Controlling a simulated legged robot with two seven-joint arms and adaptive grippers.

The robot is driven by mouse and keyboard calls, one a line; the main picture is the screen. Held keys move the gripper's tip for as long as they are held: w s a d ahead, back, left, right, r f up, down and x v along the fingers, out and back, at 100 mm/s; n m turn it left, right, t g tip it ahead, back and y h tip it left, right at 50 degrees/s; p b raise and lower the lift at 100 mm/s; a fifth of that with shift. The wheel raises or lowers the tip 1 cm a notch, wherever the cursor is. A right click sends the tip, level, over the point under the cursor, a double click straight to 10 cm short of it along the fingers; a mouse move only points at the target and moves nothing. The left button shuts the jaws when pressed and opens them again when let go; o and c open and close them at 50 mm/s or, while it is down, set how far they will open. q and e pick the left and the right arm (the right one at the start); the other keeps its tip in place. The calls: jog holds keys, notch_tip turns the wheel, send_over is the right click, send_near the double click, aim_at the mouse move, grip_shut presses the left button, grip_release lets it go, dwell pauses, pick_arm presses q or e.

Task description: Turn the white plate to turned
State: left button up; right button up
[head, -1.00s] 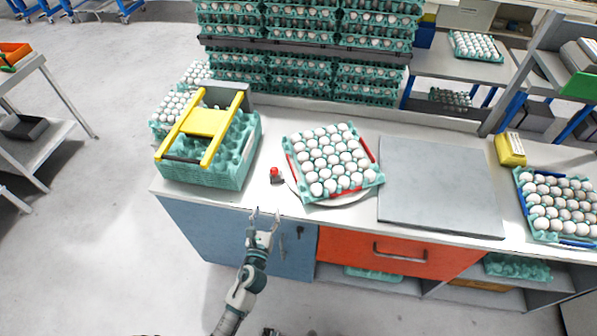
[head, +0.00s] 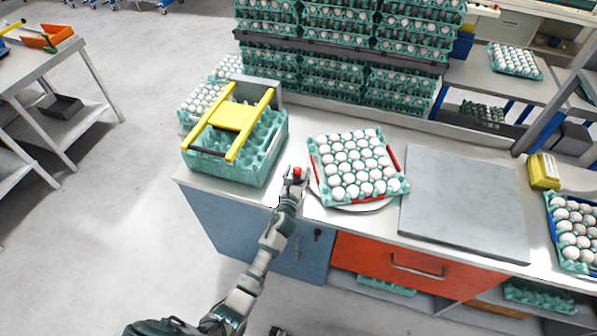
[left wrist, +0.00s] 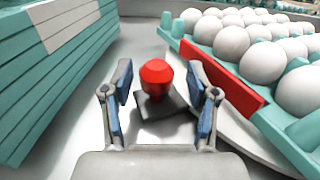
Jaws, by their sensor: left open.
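The white plate (head: 372,206) lies on the counter under a teal egg tray (head: 326,188) full of white eggs with red side pieces. Only the plate's front rim shows; in the left wrist view its edge (left wrist: 236,131) shows at the right. A red knob (left wrist: 156,77) on a dark base stands left of the plate. My left gripper (head: 296,174) is at the knob. In the left wrist view its open fingers (left wrist: 160,100) stand on both sides of the knob, with gaps showing.
A stack of teal trays (head: 228,168) with a yellow frame (head: 232,117) on top stands close left of the knob. A flat grey slab (head: 462,203) lies right of the plate. Stacked egg trays (head: 330,80) line the back.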

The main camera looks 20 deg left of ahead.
pick_arm(q)
jog(key=shift+w+a, duration=0.25)
jog(key=shift+w, duration=0.15)
pick_arm(e)
jog(key=shift+w+a+r, duration=0.1)
jog(key=shift+w+a, duration=0.05)
jog(key=shift+a, duration=0.05)
